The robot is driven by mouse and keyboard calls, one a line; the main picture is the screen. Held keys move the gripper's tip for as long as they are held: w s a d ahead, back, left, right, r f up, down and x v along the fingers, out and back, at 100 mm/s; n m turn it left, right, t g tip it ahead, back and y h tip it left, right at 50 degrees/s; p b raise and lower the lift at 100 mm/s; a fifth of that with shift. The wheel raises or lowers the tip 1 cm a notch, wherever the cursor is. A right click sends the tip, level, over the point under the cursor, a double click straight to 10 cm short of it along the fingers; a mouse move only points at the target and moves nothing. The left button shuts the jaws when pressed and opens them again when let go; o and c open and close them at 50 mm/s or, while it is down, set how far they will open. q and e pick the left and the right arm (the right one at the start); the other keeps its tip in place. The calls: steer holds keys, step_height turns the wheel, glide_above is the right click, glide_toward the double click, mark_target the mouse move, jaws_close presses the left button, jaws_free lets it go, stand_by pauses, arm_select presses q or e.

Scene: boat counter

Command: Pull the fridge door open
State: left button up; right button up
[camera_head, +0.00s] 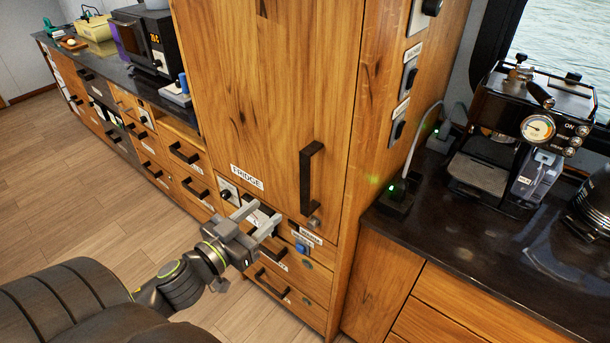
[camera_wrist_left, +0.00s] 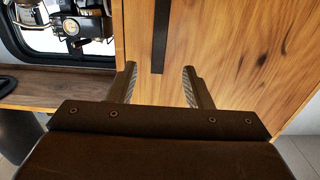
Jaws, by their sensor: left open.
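The wooden fridge door (camera_head: 265,95) is shut in its tall cabinet, with a FRIDGE label (camera_head: 247,177) low on it. Its black vertical bar handle (camera_head: 307,178) is near the door's lower right corner. My left gripper (camera_head: 261,216) is open and empty, below and left of the handle, apart from it. In the left wrist view the open fingers (camera_wrist_left: 159,72) point at the wooden door (camera_wrist_left: 225,45). The dark handle (camera_wrist_left: 161,38) shows ahead, between the finger lines and beyond the tips. My right gripper is in neither view.
Drawers with black handles (camera_head: 272,250) and small knobs lie under the door. A dark counter (camera_head: 455,235) with an espresso machine (camera_head: 520,130) stands right of the cabinet. A long counter (camera_head: 110,62) runs left. The wooden floor (camera_head: 90,190) is clear.

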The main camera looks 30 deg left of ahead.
mark_target(304, 179)
arm_select(q)
steer(key=w, duration=0.9)
steer(key=w+d, duration=0.1)
steer(key=w, duration=0.4)
steer(key=shift+w+d, duration=0.1)
steer(key=shift+w, duration=0.25)
jaws_close()
